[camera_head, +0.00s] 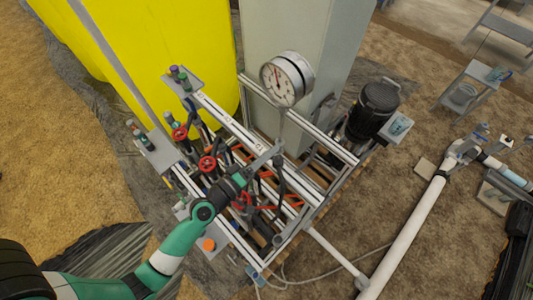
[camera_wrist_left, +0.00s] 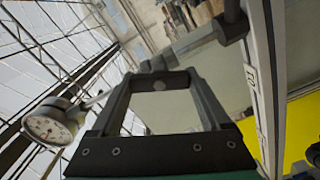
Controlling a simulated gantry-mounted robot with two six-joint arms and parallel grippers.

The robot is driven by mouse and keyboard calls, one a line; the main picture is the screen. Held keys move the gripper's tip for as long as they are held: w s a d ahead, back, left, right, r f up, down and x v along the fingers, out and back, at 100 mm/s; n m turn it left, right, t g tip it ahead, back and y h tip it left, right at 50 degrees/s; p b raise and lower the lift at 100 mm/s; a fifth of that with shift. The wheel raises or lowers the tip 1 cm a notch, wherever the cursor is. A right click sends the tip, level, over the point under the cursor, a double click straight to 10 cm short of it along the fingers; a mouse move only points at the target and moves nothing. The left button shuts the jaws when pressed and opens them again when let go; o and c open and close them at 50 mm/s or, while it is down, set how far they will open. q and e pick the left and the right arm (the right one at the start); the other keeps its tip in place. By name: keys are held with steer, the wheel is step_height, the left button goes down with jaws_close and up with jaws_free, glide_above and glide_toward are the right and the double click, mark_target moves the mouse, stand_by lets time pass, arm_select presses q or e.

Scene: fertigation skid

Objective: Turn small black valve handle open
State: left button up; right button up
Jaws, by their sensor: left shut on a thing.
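My left gripper (camera_head: 262,160) reaches in from the lower left over the pipe frame of the skid. Its fingertips are at a grey fitting near the middle of the frame. In the left wrist view, the two dark fingers (camera_wrist_left: 157,76) close in around a small dark grey part at the tips, beside a dark grey pipe (camera_wrist_left: 200,42). This part seems to be the small black valve handle; its shape and angle are mostly hidden by the fingers. My right gripper is not in view.
Red valve handwheels (camera_head: 207,164) sit left of the gripper. A pressure gauge (camera_head: 287,78) stands above the frame and shows in the left wrist view (camera_wrist_left: 48,122). A black motor (camera_head: 374,110), grey cabinet (camera_head: 300,60) and yellow tank (camera_head: 160,50) stand behind. A white pipe (camera_head: 410,230) lies at right.

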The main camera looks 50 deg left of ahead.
arm_select(q)
steer(key=n, duration=0.4)
steer(key=shift+n, duration=0.4)
steer(key=shift+f, duration=0.1)
steer(key=o, duration=1.2)
steer(key=s+b, duration=0.1)
steer(key=s, duration=0.3)
steer(key=s+b, duration=0.1)
steer(key=s, duration=0.2)
steer(key=s+b, duration=0.1)
steer(key=s, duration=0.3)
steer(key=shift+s+d, duration=0.3)
steer(key=shift+d, duration=0.05)
